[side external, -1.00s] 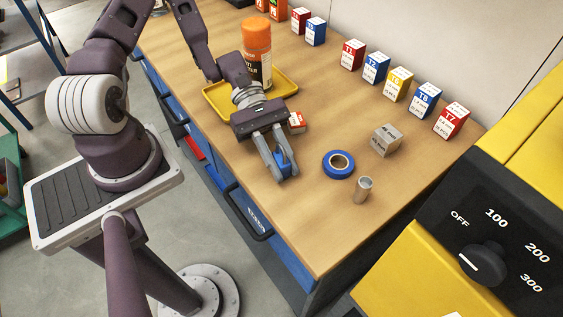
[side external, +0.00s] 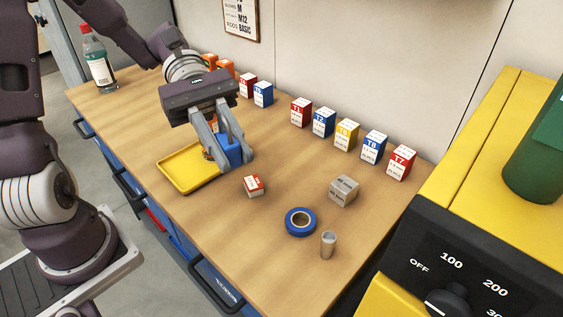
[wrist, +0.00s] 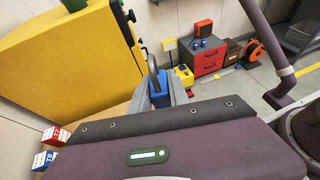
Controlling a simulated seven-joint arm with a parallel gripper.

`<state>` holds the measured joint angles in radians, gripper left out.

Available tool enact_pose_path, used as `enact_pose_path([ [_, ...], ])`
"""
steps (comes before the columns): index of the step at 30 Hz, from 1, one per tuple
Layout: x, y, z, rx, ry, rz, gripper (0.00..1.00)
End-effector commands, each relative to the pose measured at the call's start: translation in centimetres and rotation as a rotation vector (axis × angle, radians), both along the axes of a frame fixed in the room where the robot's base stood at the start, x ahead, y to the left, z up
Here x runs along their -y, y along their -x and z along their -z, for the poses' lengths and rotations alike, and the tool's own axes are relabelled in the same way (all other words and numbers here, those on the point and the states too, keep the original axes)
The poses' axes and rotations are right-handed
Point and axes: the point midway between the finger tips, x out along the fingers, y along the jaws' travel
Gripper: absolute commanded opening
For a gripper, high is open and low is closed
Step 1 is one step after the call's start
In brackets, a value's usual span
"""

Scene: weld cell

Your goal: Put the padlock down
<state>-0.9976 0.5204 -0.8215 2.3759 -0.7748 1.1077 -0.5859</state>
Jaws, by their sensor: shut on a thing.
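The blue padlock (side external: 228,149) is between the fingers of my gripper (side external: 238,163), which is shut on it. In the side view it appears over or just beyond the right end of the yellow tray (side external: 178,180); I cannot tell its exact height above the bench. The wrist view also shows the padlock's blue body (wrist: 160,91) between the fingers, with its grey shackle (wrist: 152,65) pointing away from my wrist. The fingers partly cover the padlock in the side view.
A small red-and-white box (side external: 253,186), a grey box (side external: 343,190), a blue tape roll (side external: 301,222) and a metal cylinder (side external: 328,244) stand to the right. Several coloured boxes line the wall, including a red T7 box (side external: 401,163). A bottle (side external: 99,62) is at far left.

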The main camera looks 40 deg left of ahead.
Motion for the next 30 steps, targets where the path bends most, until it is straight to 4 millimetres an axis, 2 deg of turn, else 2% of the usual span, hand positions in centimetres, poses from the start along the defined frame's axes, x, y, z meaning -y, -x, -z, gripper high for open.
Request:
enact_pose_path([
  [5,0.0,1.1,1.8,-0.001,0.004,0.243,0.00],
  [10,-0.9,2.0,4.3,-0.002,0.002,0.544,0.00],
  [14,-2.3,2.4,6.6,-0.005,-0.001,0.843,0.00],
  [18,-4.8,1.8,9.2,-0.006,-0.003,1.235,0.00],
  [23,-8.6,-0.8,11.3,-0.010,-0.006,1.754,0.00],
  [26,-10.9,-3.6,11.7,-0.011,-0.007,2.086,0.00],
  [30,-13.3,-9.0,10.5,-0.008,-0.009,2.531,0.00],
])
